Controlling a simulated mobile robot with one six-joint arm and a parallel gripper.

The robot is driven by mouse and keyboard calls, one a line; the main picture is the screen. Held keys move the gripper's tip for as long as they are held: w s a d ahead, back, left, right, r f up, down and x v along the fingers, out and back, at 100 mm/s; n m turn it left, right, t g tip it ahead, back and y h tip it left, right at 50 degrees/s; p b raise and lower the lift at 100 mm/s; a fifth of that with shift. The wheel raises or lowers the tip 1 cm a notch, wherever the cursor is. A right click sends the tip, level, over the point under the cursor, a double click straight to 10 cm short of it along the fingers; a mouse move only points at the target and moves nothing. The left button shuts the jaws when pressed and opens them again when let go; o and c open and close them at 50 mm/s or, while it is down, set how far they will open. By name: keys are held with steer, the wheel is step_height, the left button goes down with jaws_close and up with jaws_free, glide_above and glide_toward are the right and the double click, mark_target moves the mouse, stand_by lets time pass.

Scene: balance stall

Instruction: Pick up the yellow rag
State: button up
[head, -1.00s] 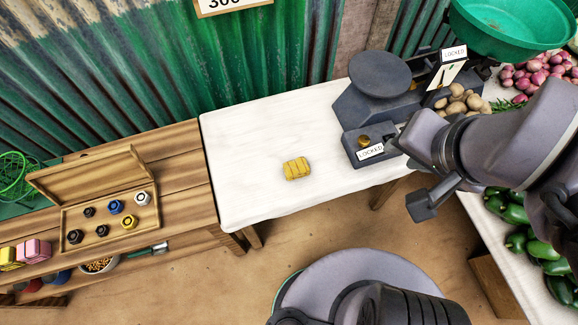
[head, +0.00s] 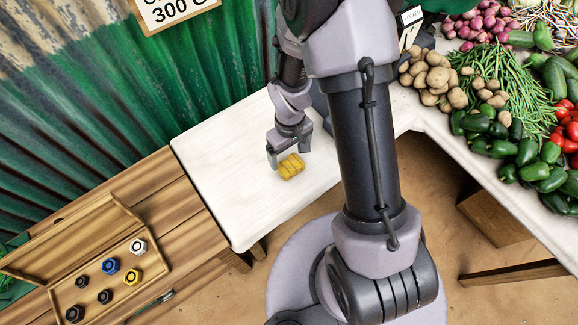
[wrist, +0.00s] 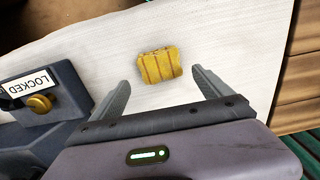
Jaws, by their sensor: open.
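The yellow rag (head: 290,166) is a small folded, striped bundle lying on the white-covered table (head: 215,190). It also shows in the wrist view (wrist: 160,65), just beyond the fingertips and roughly midway between them. I cannot tell the exact height of the fingertips above the cloth.
The dark scale with a LOCKED label (wrist: 35,90) stands close beside my gripper. A wooden box of weights (head: 105,280) sits on the bench at left. Potatoes (head: 430,75) and green peppers (head: 530,160) lie at right. The white table left of the rag is clear.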

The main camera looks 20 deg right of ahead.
mark_target(292, 165)
steer(key=f+b, duration=0.1)
steer(key=f, duration=0.1)
steer(key=s+f+b, duration=0.1)
steer(key=f+b, duration=0.1)
steer(key=f, duration=0.1)
steer(key=shift+s+d+f, duration=0.1)
steer(key=shift+s, duration=0.05)
steer(key=shift+f, duration=0.35)
steer(key=shift+r, duration=0.15)
steer(key=c, duration=1.4)
